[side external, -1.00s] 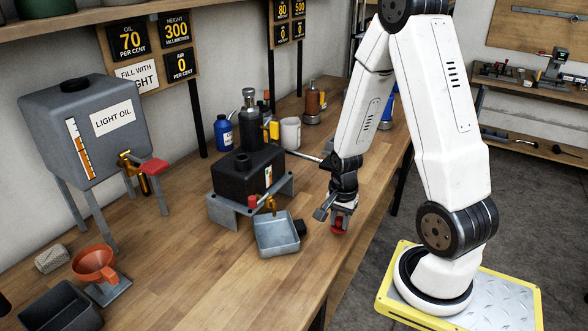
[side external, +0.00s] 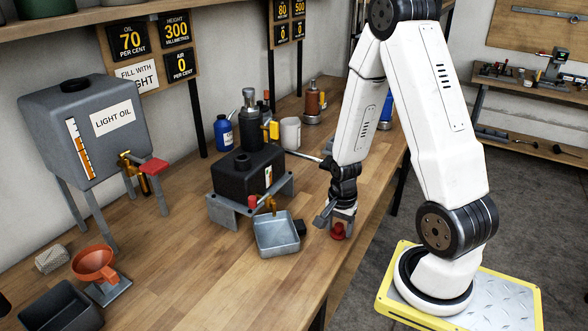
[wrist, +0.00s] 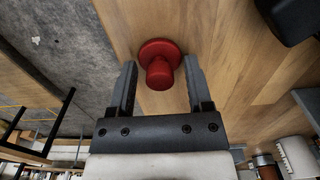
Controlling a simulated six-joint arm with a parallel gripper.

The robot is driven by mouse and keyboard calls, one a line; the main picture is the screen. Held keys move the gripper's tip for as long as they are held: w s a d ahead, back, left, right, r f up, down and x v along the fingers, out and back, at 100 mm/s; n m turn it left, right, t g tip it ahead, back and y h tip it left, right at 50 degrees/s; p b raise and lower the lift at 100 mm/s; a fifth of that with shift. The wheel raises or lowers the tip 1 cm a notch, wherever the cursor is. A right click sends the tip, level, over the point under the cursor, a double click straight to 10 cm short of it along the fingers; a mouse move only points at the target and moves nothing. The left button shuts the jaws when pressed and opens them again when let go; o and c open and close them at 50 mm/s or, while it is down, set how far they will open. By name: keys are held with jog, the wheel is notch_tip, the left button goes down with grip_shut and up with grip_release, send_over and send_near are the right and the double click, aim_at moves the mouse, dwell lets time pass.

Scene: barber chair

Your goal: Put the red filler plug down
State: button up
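The red filler plug (side external: 338,232) stands on the wooden bench near its front edge, flange down and knob up. In the wrist view the plug (wrist: 160,60) lies at the fingertips, with a gap on each side of its knob. My gripper (side external: 342,216) is low over the bench, right at the plug. In the wrist view my gripper (wrist: 160,66) is open, its two fingers apart and not touching the plug. The black tank (side external: 247,172) on its grey stand has an open neck on top.
A grey metal tray (side external: 277,236) sits left of the plug, with a small dark block (side external: 300,228) beside it. An orange funnel (side external: 94,263) and the light oil tank (side external: 85,128) stand farther left. The bench front between funnel and tray is clear.

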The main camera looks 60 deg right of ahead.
aim_at(337, 226)
jog(key=shift+r, duration=0.15)
notch_tip(337, 226, up, 12)
dwell(1.2)
dwell(0.5)
jog(key=w+a+n+t, duration=0.1)
jog(key=w+a+n, duration=0.1)
jog(key=a+n, duration=0.6)
jog(key=w+a+n+t, duration=0.1)
jog(key=w+a+n, duration=0.1)
jog(key=a+n, duration=0.6)
jog(key=shift+w+n+t, duration=0.3)
jog(key=shift+w+n, duration=0.05)
jog(key=shift+n, duration=0.65)
